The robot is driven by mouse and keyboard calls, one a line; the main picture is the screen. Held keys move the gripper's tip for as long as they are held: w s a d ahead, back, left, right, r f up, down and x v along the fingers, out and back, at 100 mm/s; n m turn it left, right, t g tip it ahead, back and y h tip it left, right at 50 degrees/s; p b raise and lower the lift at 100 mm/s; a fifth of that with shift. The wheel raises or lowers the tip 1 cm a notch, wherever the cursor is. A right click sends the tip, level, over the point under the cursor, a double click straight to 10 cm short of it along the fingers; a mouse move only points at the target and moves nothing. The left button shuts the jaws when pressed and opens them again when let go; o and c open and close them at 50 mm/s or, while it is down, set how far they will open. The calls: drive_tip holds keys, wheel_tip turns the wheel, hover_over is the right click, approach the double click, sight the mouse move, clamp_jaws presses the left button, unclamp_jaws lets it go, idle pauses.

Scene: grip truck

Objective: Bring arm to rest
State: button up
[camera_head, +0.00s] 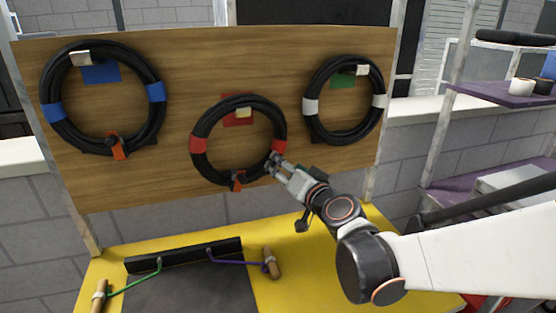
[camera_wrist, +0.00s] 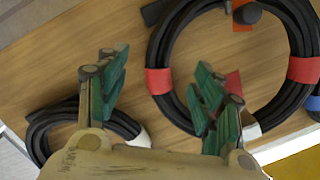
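My gripper (camera_head: 278,163) is open, in front of the lower right edge of the red-taped black coil (camera_head: 194,164) on the wooden board. In the wrist view, the green fingers of my gripper (camera_wrist: 160,78) stand apart with nothing held between them. The right finger overlaps part of the red-taped coil (camera_wrist: 158,82) there; I cannot tell whether it touches. The coil hangs on the board, with an orange peg at its bottom in the head view.
A blue-taped coil (camera_head: 53,112) hangs at the left of the wooden board (camera_head: 190,60), and a white-taped coil (camera_head: 310,106) at the right. Below is a yellow table (camera_head: 330,285) with a black bar (camera_head: 185,256) and wooden handles on cords. A purple shelf (camera_head: 500,94) stands at right.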

drive_tip(key=s+d+f+n+g+h, duration=0.1)
drive_tip(key=s+d+f+g+h, duration=0.1)
drive_tip(key=s+d, duration=0.3)
drive_tip(key=s+d+f+g+h, duration=0.2)
drive_tip(key=s+d, duration=0.4)
drive_tip(key=s, duration=0.7)
drive_tip(key=s+d+f+n+g+h, duration=0.1)
drive_tip(key=s+d+f+g, duration=0.3)
drive_tip(key=s, duration=0.5)
drive_tip(key=shift+s+d+n+g+h, duration=0.3)
drive_tip(key=shift+d+h, duration=0.3)
drive_tip(key=shift+d, duration=0.2)
